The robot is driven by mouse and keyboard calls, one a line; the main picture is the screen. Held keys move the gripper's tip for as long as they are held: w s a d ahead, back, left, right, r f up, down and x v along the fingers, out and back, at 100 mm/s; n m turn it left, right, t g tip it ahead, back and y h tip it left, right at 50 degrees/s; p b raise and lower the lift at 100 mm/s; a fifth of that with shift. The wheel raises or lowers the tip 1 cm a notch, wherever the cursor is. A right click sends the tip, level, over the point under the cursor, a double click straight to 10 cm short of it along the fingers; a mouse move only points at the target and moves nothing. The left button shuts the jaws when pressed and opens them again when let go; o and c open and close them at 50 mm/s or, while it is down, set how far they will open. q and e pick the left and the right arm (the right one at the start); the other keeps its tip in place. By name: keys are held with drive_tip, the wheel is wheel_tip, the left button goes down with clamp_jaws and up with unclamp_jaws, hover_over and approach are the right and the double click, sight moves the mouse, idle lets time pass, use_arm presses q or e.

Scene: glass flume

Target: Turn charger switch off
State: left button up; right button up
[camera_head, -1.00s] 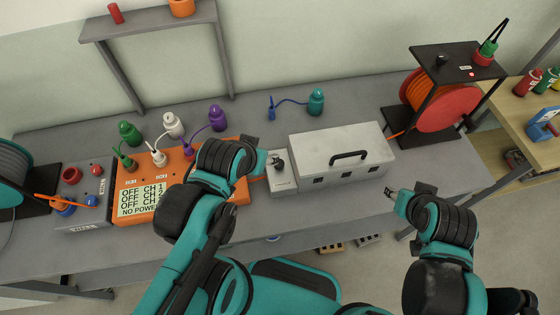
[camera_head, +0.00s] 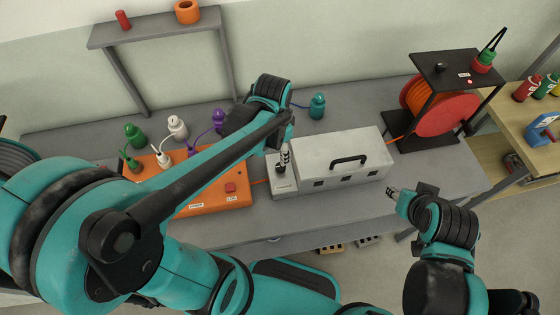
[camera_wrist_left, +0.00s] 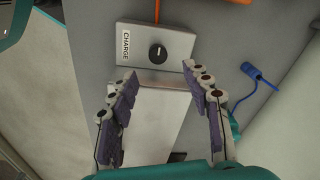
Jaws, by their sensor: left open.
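The charger switch box (camera_wrist_left: 155,45) is a light grey box marked CHARGE, with a black round knob (camera_wrist_left: 158,53) on its face. In the head view the box (camera_head: 284,188) sits on the bench against the left end of the white case, and my left gripper hides its upper part. My left gripper (camera_head: 284,157) is above the box, fingers pointing down. In the left wrist view its two fingers (camera_wrist_left: 160,80) are spread apart with nothing between them, and the knob lies just beyond the tips. My right gripper (camera_head: 394,192) is at the front right, clear of the bench objects; its jaws are too small to judge.
The white case (camera_head: 342,150) with a black handle adjoins the box. An orange unit (camera_head: 225,197) stands to the left, partly behind my left arm. A teal bottle (camera_head: 317,106) stands behind. An orange cable reel (camera_head: 440,105) is at right. The bench front is clear.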

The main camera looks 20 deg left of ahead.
sight(280, 166)
use_arm(q)
drive_tip(key=shift+w+d+f+m+g, duration=0.15)
drive_tip(key=shift+w+f+m+g, duration=0.3)
drive_tip(key=shift+f+m, duration=0.2)
drive_tip(key=shift+f, duration=0.3)
wheel_tip(280, 166, down, 8)
drive_tip(key=b, duration=0.2)
drive_tip(key=shift+r+b, duration=0.25)
drive_tip(key=shift+b, duration=0.15)
clamp_jaws()
